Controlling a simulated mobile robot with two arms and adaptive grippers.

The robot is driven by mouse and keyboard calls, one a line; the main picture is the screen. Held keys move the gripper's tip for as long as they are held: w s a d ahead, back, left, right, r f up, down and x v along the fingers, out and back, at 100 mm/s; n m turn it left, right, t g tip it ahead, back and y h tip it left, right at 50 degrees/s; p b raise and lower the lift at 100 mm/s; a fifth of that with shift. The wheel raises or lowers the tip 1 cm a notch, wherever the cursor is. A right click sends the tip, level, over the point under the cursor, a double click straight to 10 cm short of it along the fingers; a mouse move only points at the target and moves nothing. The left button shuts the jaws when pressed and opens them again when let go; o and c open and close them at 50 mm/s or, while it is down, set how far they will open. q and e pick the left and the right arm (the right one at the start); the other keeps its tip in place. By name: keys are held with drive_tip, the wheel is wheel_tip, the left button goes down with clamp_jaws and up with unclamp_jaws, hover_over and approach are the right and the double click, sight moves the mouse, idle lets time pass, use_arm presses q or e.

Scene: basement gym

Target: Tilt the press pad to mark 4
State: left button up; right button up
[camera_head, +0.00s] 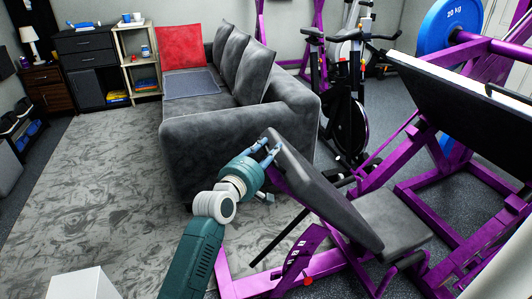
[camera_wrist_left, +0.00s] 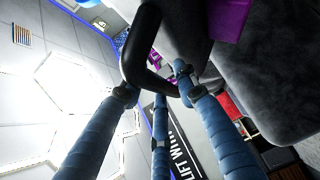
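The grey press pad (camera_head: 325,195) is a padded backrest on a purple machine and leans back at a slant. Below it on the machine is a purple plate with slots (camera_head: 302,248); no mark numbers are legible. My left gripper (camera_head: 270,150) is at the pad's upper end, its blue fingers spread apart. In the left wrist view a bent black handle (camera_wrist_left: 141,45) runs in front of the open fingers (camera_wrist_left: 155,90), close to their tips. I cannot tell whether they touch it. My right gripper is not in view.
The machine's grey seat (camera_head: 393,222) and purple frame (camera_head: 230,277) fill the lower right. The large black foot plate (camera_head: 470,115) rises at the right. A grey sofa (camera_head: 235,125) stands just behind the pad, near an exercise bike (camera_head: 350,110). Carpet (camera_head: 100,185) is clear at the left.

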use_arm(q)
drive_tip(key=v, duration=1.2)
